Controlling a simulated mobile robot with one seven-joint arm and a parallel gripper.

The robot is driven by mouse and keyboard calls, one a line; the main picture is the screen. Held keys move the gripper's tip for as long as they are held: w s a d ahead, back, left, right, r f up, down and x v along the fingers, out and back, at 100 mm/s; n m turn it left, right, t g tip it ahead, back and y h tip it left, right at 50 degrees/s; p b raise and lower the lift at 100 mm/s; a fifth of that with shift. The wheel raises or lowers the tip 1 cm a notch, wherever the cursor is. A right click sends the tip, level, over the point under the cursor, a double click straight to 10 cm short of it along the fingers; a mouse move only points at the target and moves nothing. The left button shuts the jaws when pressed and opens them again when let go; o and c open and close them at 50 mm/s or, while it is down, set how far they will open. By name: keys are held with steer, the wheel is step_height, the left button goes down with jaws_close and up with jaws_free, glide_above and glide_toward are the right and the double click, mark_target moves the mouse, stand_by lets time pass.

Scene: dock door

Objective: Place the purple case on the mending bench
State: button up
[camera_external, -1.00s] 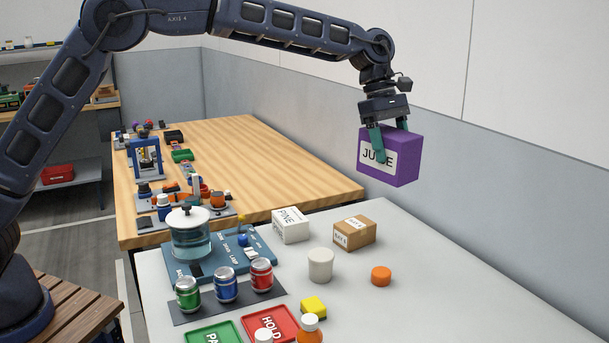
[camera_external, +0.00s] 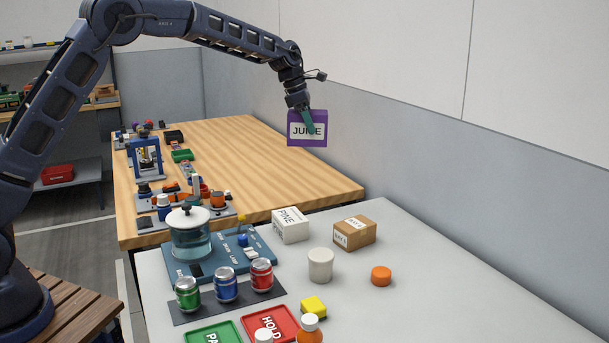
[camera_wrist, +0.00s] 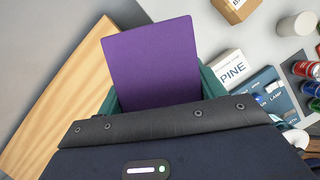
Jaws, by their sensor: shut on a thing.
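The purple case (camera_external: 307,141), with a white label reading JUICE, hangs in the air in the external view. My gripper (camera_external: 308,120) is shut on it, one green finger showing across the label. In the wrist view the case (camera_wrist: 152,60) fills the space between the green fingers of my gripper (camera_wrist: 155,95). The wooden-topped bench (camera_external: 262,165) lies behind the white table; the case appears above its right part, near the wall. The bench also shows at the left of the wrist view (camera_wrist: 62,95). No label in view names the mending bench.
The white table (camera_external: 430,270) in front holds a white PINE box (camera_external: 290,225), a brown box (camera_external: 354,232), a white cylinder (camera_external: 320,264) and several cans. Tools and a blue press (camera_external: 146,158) stand along the bench's left side. Its middle and right are clear.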

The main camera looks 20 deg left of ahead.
steer(key=w+a+f+n+t, duration=0.1)
steer(key=w+a+n, duration=0.3)
steer(key=a, duration=0.7)
steer(key=w+a+f+n+t, duration=0.1)
steer(key=w+a+n, duration=0.1)
steer(key=w+a, duration=0.65)
steer(key=shift+y, duration=0.4)
steer(key=f, duration=0.6)
steer(key=s+a+f, duration=0.1)
steer(key=f, duration=0.6)
steer(key=s+a+f, duration=0.1)
steer(key=f, duration=0.6)
steer(key=shift+s+a, duration=0.2)
steer(key=shift+a, duration=0.05)
steer(key=shift+f, duration=0.15)
steer(key=o, duration=1.4)
steer(key=shift+f, duration=0.1)
